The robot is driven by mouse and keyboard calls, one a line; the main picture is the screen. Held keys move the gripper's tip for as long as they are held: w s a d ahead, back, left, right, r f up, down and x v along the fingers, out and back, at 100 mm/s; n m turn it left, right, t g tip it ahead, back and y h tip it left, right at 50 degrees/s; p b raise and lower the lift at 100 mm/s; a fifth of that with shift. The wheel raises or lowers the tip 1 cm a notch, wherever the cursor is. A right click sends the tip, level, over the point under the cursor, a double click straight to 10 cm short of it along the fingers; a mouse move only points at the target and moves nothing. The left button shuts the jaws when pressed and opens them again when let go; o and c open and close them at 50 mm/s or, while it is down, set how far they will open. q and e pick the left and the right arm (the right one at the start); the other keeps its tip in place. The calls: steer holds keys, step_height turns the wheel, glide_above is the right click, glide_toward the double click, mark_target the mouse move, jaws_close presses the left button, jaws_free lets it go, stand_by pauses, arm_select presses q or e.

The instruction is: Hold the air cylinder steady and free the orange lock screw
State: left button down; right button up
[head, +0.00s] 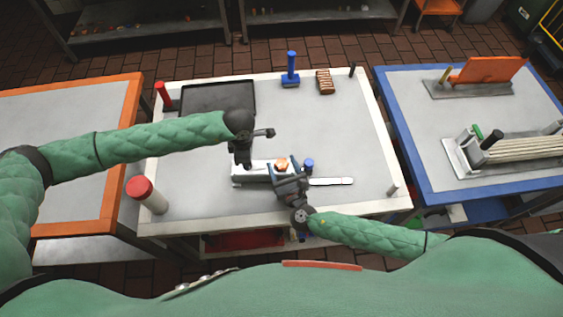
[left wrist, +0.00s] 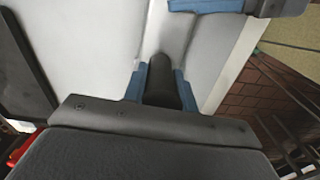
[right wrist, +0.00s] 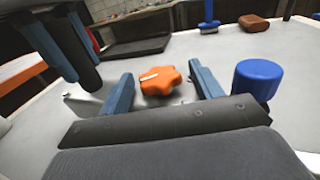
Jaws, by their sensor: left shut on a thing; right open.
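The orange lock screw (head: 281,163) is a lobed knob on top of a pale fixture (head: 250,178) on the middle table. The air cylinder (left wrist: 160,85) shows in the left wrist view as a dark round body. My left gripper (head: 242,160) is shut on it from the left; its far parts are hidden. My right gripper (head: 284,176) is open just in front of the lock screw. In the right wrist view the lock screw (right wrist: 160,80) shows between the two open blue fingers, with gaps on both sides. I cannot tell how deep the fingers reach around it.
A blue round knob (head: 308,164) stands close right of the lock screw. A white bar (head: 331,181) lies right of the fixture. A dark tray (head: 218,98), a blue-handled tool (head: 290,72) and a brown block (head: 325,82) are farther back. The table's right part is clear.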

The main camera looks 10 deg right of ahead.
steer(key=v, duration=1)
steer(key=shift+s, duration=0.3)
steer(key=shift+r, duration=0.1)
steer(key=w+r+m+g+h, duration=0.1)
steer(key=w+r+m+h, duration=0.1)
steer(key=m, duration=0.5)
steer(key=w+r+m+g+h, duration=0.1)
steer(key=w+r+m+h, duration=0.2)
steer(key=m, duration=0.4)
steer(key=w+r+m+g+h, duration=0.1)
steer(key=w+r+m+h, duration=0.2)
steer(key=m, duration=0.4)
steer(key=shift+a+h, duration=0.2)
steer(key=shift+h, duration=0.3)
steer(key=s+a+r+m+g+y, duration=0.1)
steer(key=a+r+m+g+y, duration=0.3)
steer(key=m, duration=0.7)
steer(key=s+r+m+g+h, duration=0.1)
steer(key=m+g, duration=0.5)
steer(key=m, duration=0.4)
steer(key=x, duration=1.1)
steer(key=shift+f, duration=0.15)
